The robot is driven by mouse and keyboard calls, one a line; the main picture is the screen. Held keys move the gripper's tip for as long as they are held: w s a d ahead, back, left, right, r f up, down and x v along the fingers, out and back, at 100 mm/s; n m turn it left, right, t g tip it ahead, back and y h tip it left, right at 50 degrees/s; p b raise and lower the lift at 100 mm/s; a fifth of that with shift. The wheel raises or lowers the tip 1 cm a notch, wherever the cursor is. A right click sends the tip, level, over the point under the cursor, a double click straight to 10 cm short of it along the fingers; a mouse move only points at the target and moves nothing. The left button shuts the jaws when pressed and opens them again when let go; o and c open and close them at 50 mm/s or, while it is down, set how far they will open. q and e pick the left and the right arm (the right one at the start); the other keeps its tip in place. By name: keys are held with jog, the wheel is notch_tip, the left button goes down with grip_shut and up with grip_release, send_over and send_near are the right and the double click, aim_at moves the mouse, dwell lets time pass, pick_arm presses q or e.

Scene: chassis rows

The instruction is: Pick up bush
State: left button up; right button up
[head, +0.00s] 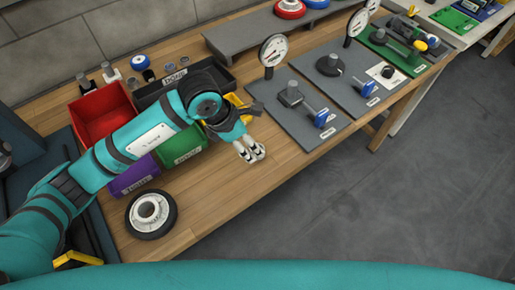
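No part that I can clearly identify as the bush stands out. Small grey and dark cylinders (170,67) stand on the wooden bench behind the bins, too small to tell which is which. My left gripper (251,154) hangs over the bench near its front edge, right of the green bin (183,150). Its pale fingertips are close together, and I cannot tell whether anything is between them. My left arm hides parts of the bins. My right gripper is out of view.
A red bin (100,112), black bin (160,92), purple bin (133,178) and yellow bin (243,106) stand around my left arm. A black wheel-like ring with a white hub (148,212) lies in front. Grey fixture plates (300,118) with dials stand right. Bench front is partly clear.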

pick_arm(q)
jog(key=shift+w+d+p+x, duration=0.15)
jog(key=shift+p+x, duration=0.25)
jog(key=shift+x, duration=1.05)
jog(key=shift+w+d+p+x, duration=0.1)
jog(key=shift+p+x, duration=0.25)
jog(key=shift+x, duration=1.15)
jog(key=shift+a+r, duration=0.1)
jog(key=shift+r, duration=0.1)
jog(key=c, duration=1.3)
